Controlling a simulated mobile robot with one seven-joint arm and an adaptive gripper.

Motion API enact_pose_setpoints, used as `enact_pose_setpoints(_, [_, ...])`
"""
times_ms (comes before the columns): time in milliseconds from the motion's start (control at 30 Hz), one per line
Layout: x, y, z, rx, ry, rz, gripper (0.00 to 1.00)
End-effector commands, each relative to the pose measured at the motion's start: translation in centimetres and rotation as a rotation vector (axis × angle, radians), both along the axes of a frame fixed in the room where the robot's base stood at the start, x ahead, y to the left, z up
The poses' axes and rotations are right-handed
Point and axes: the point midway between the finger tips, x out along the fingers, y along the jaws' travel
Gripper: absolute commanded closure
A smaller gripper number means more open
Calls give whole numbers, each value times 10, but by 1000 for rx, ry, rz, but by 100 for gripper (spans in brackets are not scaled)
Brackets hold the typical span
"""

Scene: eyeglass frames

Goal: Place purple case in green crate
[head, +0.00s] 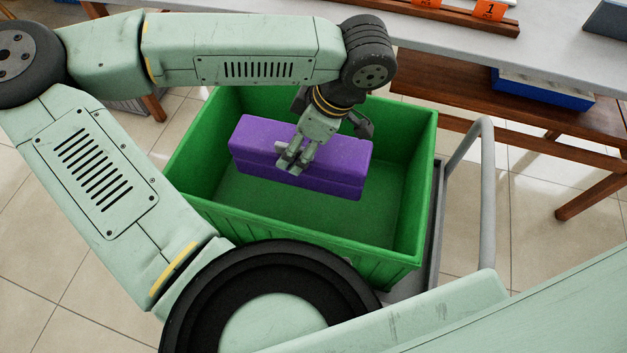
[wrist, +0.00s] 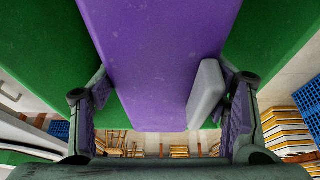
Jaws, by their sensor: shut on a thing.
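The purple case (head: 248,150) is a long box with a seam along its side. My gripper (head: 291,162) is shut on the purple case near its middle. The case appears to hang over the green crate (head: 425,170), inside its rim as seen from the head; how far it is above the floor of the crate I cannot tell. In the wrist view the case (wrist: 160,60) fills the middle between the fingers (wrist: 160,112), with the green crate (wrist: 40,55) on both sides. The crate is open at the top, and the bare part of its floor shows below the case.
A grey table (head: 560,45) with a wooden lower shelf (head: 460,95) stands behind the crate. A blue bin (head: 545,92) is on that shelf. A grey metal rail (head: 487,190) rises right of the crate. Tiled floor (head: 540,240) lies around.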

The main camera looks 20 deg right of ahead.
Motion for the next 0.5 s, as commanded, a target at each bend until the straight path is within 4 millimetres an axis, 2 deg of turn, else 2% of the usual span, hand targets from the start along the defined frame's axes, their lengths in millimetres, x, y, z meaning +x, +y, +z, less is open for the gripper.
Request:
enact_pose_setpoints(33, [-1,0,-21,0,3,-1,69])
enact_pose_setpoints(100, [-2,0,-38,0,2,-3,69])
enact_pose_setpoints(367, [-4,-1,-74,-1,2,-6,69])
enact_pose_setpoints(500, [-5,0,-99,-1,4,-5,69])
